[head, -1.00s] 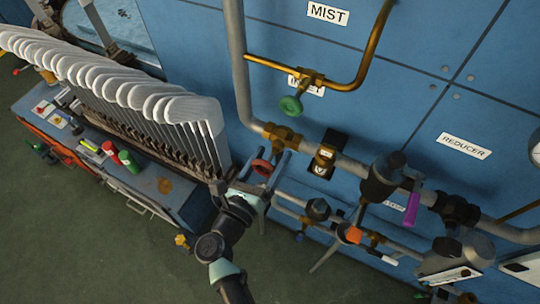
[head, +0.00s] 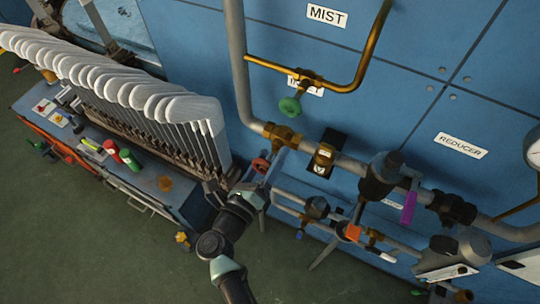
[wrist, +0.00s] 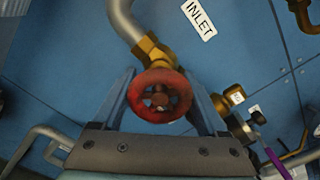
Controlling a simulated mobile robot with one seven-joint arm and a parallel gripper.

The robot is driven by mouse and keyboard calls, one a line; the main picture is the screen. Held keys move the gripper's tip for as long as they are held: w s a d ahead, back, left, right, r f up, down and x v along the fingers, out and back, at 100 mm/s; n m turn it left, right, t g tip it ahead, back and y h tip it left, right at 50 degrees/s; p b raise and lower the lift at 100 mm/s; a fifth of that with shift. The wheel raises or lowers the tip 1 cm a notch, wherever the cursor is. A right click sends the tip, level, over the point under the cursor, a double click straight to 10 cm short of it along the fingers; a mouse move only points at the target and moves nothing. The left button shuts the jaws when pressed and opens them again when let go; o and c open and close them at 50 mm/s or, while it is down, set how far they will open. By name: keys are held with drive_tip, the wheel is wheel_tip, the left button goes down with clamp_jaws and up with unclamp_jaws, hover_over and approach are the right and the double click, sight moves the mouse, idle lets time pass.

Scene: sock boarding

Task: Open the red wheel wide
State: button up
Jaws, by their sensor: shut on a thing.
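The red wheel (wrist: 160,96) sits on a brass valve (wrist: 153,51) at the foot of a grey pipe. In the wrist view it lies between the two fingers of my gripper (wrist: 161,98), which is shut on its rim from both sides. In the head view the red wheel (head: 261,165) is partly hidden by my gripper (head: 266,170), which reaches it from below. The wheel's turn angle is hard to read.
A green wheel (head: 290,106) hangs on the brass pipe above. A purple lever (head: 408,207) and an orange-handled valve (head: 350,232) are to the right. A row of white sock boards (head: 128,92) stands close on the left. The green floor (head: 80,240) is clear.

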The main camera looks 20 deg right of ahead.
drive_tip(key=o, duration=1.3)
drive_tip(key=b+v, duration=0.2)
drive_tip(key=v, duration=1.1)
drive_tip(key=shift+b, duration=0.3)
